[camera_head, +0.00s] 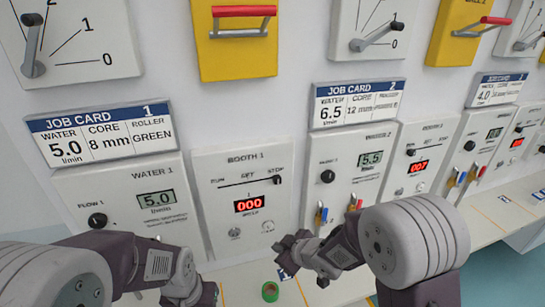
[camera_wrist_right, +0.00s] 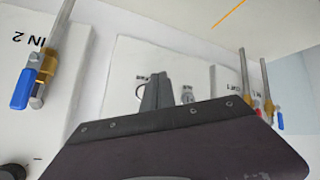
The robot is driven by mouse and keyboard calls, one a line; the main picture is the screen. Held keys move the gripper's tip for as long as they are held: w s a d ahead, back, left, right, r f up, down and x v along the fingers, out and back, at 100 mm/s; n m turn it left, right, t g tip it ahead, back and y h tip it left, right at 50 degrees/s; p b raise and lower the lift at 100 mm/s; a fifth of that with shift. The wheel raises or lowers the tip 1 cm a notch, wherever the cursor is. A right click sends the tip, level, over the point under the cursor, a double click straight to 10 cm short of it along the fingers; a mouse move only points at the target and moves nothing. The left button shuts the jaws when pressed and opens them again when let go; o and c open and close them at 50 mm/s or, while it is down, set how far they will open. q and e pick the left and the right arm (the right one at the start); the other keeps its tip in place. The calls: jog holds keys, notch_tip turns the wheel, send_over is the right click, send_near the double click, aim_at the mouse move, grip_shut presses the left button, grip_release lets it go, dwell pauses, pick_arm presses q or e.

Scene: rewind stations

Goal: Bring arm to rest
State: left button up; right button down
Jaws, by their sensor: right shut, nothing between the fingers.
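My right arm comes in from the right in the head view, and its gripper (camera_head: 288,247) is above the ledge in front of the Booth 1 panel (camera_head: 243,200). In the right wrist view the fingers (camera_wrist_right: 156,90) are together with nothing between them. My left arm comes in from the left, with its gripper (camera_head: 205,296) low in front of the Water 1 panel (camera_head: 128,205). The left fingertips are too dark and cut off to tell whether they are apart.
A green ring (camera_head: 270,291) lies on the white ledge (camera_head: 240,283) between my grippers. Valves with blue and red handles (camera_head: 354,205) stick out to the right, near my right arm. Job cards (camera_head: 100,133), yellow boxes with red handles (camera_head: 236,45) and dials (camera_head: 68,45) line the wall above.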

jog(key=w+d+r+m+t+h, duration=0.2)
jog(key=d+r+m, duration=0.1)
jog(key=d+r, duration=0.3)
jog(key=s+d+f+m+g+h, duration=0.1)
jog(key=s+d+f+m+h, duration=0.2)
jog(key=d, duration=0.5)
jog(key=s+d+f+m+g, duration=0.1)
jog(key=s+f+m+g, duration=0.1)
jog(key=s, duration=0.6)
jog(key=s+d+f+m+g, duration=0.1)
jog(key=s+f+m+g, duration=0.2)
jog(key=s, duration=0.6)
jog(key=shift+d+g, duration=0.3)
jog(key=shift+g, duration=0.9)
jog(key=shift+s+d, duration=0.1)
